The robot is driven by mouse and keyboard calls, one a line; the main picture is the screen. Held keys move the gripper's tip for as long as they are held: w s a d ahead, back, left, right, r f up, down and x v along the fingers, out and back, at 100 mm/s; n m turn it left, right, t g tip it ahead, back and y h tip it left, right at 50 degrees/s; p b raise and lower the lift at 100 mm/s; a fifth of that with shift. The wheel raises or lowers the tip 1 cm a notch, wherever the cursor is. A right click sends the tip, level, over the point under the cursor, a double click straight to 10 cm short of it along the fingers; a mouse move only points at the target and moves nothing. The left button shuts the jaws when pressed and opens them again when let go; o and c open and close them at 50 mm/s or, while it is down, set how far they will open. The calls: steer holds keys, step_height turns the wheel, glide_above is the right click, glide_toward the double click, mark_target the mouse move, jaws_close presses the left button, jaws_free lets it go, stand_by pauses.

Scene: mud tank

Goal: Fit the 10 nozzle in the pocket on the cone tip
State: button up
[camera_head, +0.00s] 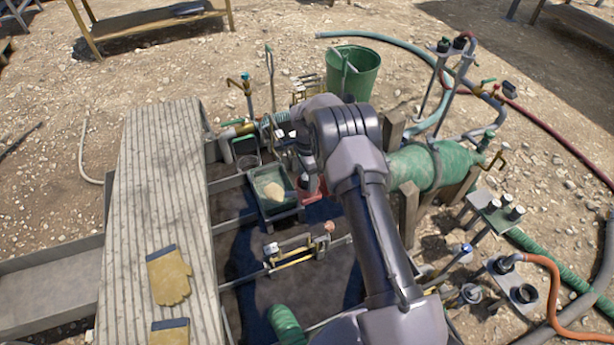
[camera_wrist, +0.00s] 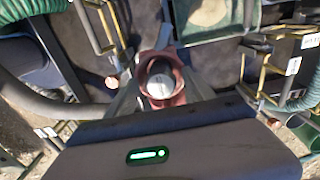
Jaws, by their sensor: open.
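In the wrist view, a dull red cup-like holder (camera_wrist: 176,98) has a dark opening with a round grey-white piece (camera_wrist: 160,86) inside. I cannot read a number on it or tell whether it is the 10 nozzle. My gripper (camera_wrist: 161,92) has grey fingers spread on either side of the red holder; I cannot tell whether they touch it. In the head view, the red holder (camera_head: 309,188) is partly hidden by my arm. A green tapered vessel (camera_head: 410,166) lies on wooden supports to the right, perhaps the cone; its tip pocket cannot be made out.
A green tray (camera_head: 290,205) with pale contents stands close left of the red holder. Pipes and valves crowd the tank, with a brass-coloured bar fixture (camera_head: 295,262) in front. A ridged walkway (camera_head: 155,210) with yellow gloves (camera_head: 168,276) runs along the left. A green bucket (camera_head: 366,72) stands behind.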

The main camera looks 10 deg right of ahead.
step_height(320, 180, up, 17)
steer(key=p, duration=0.6)
steer(key=shift+r, duration=0.15)
